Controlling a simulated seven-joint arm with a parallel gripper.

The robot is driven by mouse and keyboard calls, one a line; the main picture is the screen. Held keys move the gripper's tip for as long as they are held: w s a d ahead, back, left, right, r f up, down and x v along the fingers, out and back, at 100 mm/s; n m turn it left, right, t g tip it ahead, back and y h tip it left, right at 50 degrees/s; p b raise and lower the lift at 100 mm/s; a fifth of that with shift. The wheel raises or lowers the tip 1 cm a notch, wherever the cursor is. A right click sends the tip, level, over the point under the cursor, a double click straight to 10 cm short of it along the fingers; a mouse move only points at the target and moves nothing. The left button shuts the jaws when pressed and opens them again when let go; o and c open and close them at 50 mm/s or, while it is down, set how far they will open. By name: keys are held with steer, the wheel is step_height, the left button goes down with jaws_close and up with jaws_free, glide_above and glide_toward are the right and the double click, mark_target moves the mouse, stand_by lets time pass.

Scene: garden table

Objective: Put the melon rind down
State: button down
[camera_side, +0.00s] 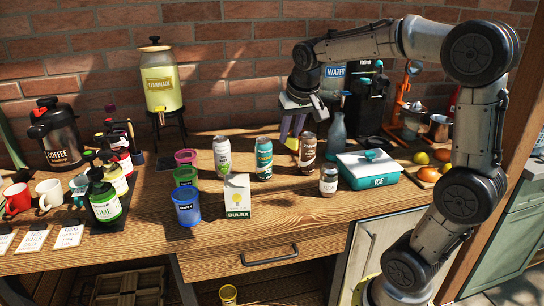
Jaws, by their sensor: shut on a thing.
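My gripper (292,136) hangs over the back part of the wooden table, pointing down, behind the row of cans. Its fingers are shut on a small yellowish piece, which I take to be the melon rind (292,144). The piece shows low between the fingertips, just above or at the tabletop; I cannot tell whether it touches the wood. Its shape is too small to make out.
The lemonade dispenser (162,88) stands back left. Bare wood (285,208) lies in front.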

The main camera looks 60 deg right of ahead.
steer(key=shift+m, duration=0.7)
steer(key=w+d+f, duration=0.4)
steer(key=w+d, duration=0.1)
steer(key=d, duration=0.1)
steer(key=w+d+f, duration=0.4)
steer(key=w+d, duration=0.2)
steer(key=w+d+f, duration=0.4)
steer(key=w+d, duration=0.1)
steer(key=d, duration=0.1)
steer(key=shift+w+d+f, duration=0.25)
steer(key=shift+w+f, duration=0.1)
steer(key=shift+f, duration=0.05)
steer(key=shift+w+d+f, duration=0.25)
steer(key=shift+w+f, duration=0.2)
steer(key=shift+f, duration=1.65)
steer(key=shift+f, duration=0.1)
steer(key=c, duration=0.7)
jaws_free()
